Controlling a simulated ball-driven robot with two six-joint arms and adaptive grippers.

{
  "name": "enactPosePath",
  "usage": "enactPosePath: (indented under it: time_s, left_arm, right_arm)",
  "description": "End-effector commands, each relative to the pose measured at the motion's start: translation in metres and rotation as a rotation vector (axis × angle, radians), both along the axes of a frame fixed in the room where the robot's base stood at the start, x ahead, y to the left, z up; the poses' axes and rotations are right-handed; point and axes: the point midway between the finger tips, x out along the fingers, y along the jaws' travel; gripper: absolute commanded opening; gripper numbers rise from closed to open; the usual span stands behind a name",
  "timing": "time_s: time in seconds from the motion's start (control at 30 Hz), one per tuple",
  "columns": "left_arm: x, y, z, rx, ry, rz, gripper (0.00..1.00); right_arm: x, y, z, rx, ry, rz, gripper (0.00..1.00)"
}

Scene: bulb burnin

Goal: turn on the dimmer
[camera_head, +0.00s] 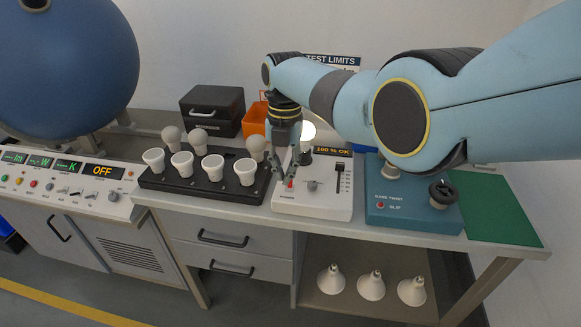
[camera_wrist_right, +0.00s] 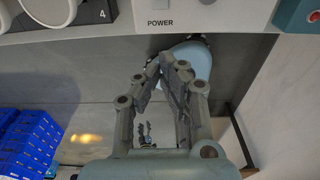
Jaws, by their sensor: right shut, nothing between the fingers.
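My right gripper (camera_head: 293,168) is shut and empty, fingers pointing down just above the red part; contact cannot be told. In the right wrist view the gripper (camera_wrist_right: 167,62) is below the dimmer's front edge, with the "POWER" label (camera_wrist_right: 160,23) showing. My left gripper is not in view.
A black rack (camera_head: 205,185) of white cups and bulbs stands left of the dimmer. A teal "base twist" box (camera_head: 410,210) stands to its right, beside a green mat (camera_head: 500,212). A big blue sphere (camera_head: 65,60) stands at the left behind a panel reading "OFF" (camera_head: 103,170).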

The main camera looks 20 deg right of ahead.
Motion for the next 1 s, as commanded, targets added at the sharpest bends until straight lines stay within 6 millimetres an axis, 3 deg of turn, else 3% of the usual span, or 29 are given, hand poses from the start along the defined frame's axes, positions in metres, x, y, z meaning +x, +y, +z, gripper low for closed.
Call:
enactPosePath:
  time_s: [0.03,0.17,0.4,1.0]
  left_arm:
    - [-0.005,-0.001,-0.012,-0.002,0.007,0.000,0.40]
    - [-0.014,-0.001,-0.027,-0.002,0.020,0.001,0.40]
    - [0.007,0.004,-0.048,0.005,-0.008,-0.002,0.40]
    - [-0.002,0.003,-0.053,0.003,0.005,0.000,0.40]
  right_arm:
    - [0.011,-0.009,0.003,-0.005,-0.009,-0.005,0.00]
    - [0.027,-0.019,0.019,-0.004,-0.006,-0.004,0.00]
    - [0.052,-0.035,0.044,-0.003,-0.004,-0.004,0.00]
    - [0.058,-0.039,0.055,-0.003,-0.003,-0.003,0.00]
